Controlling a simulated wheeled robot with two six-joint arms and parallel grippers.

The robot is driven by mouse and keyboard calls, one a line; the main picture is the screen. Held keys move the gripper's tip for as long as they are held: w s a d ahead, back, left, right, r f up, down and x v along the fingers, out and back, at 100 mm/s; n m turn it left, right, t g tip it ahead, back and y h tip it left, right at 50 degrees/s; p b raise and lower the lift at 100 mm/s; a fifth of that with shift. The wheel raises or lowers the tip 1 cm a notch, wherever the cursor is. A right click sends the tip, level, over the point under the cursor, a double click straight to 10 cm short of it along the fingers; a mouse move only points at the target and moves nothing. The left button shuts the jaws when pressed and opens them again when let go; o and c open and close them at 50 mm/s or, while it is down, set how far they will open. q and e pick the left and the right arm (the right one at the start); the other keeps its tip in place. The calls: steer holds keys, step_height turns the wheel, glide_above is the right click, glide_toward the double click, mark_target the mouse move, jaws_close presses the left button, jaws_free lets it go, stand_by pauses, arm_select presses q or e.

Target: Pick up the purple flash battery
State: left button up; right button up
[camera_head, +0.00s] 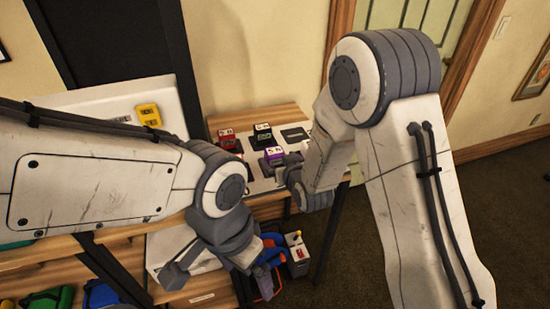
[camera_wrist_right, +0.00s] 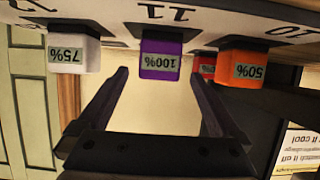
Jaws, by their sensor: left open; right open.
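The purple flash battery (camera_wrist_right: 161,62), with a 100% label, stands in the row under number 11 in the right wrist view, which appears upside down. It also shows on the table in the head view (camera_head: 273,154). My right gripper (camera_wrist_right: 160,78) is open, its fingers pointing toward the purple battery, one to each side of it in the picture. I cannot tell whether they touch it. In the head view my right wrist partly covers that spot. My left gripper (camera_head: 183,274) is open and low, over the shelf, away from the battery.
A white battery (camera_wrist_right: 73,54) marked 75% and an orange battery (camera_wrist_right: 242,63) marked 50% flank the purple one, with a red one (camera_wrist_right: 205,66) partly hidden. A yellow item (camera_head: 149,115) lies on a white surface. Green (camera_head: 47,301) and blue (camera_head: 100,294) items sit lower left.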

mark_target(277, 157)
steer(key=p+x, duration=0.1)
steer(key=x, duration=0.3)
steer(key=shift+w+a+f, duration=0.1)
steer(key=shift+w+f, duration=0.05)
steer(key=shift+w, duration=0.25)
jaws_close()
